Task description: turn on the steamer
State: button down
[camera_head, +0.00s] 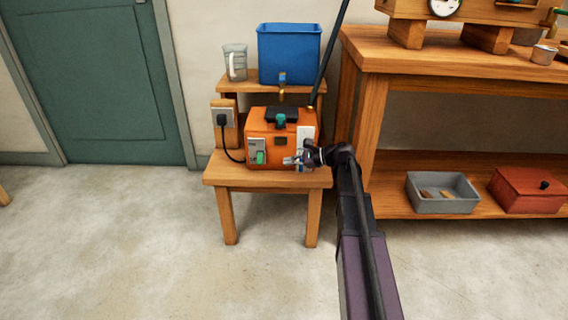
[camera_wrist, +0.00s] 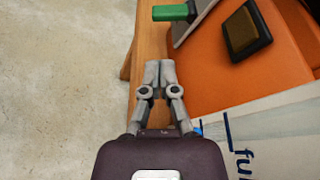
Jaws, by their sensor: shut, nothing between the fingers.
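The steamer (camera_head: 264,128) is an orange box on a small wooden stand. A green switch (camera_head: 260,157) sits on a pale plate at the lower left of its front. In the wrist view the switch (camera_wrist: 170,13) sticks out from the orange face (camera_wrist: 215,78), beyond my fingertips. My gripper (camera_head: 288,160) is in front of the steamer, a little right of the switch and apart from it. In the wrist view my gripper (camera_wrist: 160,68) has its fingertips together, with nothing between them. The lower right of the steamer's front is partly hidden by my gripper.
A black cord runs from the steamer to a wall socket (camera_head: 222,114). A blue bin (camera_head: 290,55) and a clear jug (camera_head: 235,62) stand on the shelf behind. A wooden workbench (camera_head: 440,52) stands close on the right. The floor in front of the stand (camera_head: 227,218) is clear.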

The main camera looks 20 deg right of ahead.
aim_at(260, 159)
jog(key=shift+b+x, duration=1.25)
jog(key=shift+x, duration=3.4)
jog(key=shift+d, duration=0.4)
jog(key=shift+a, duration=0.35)
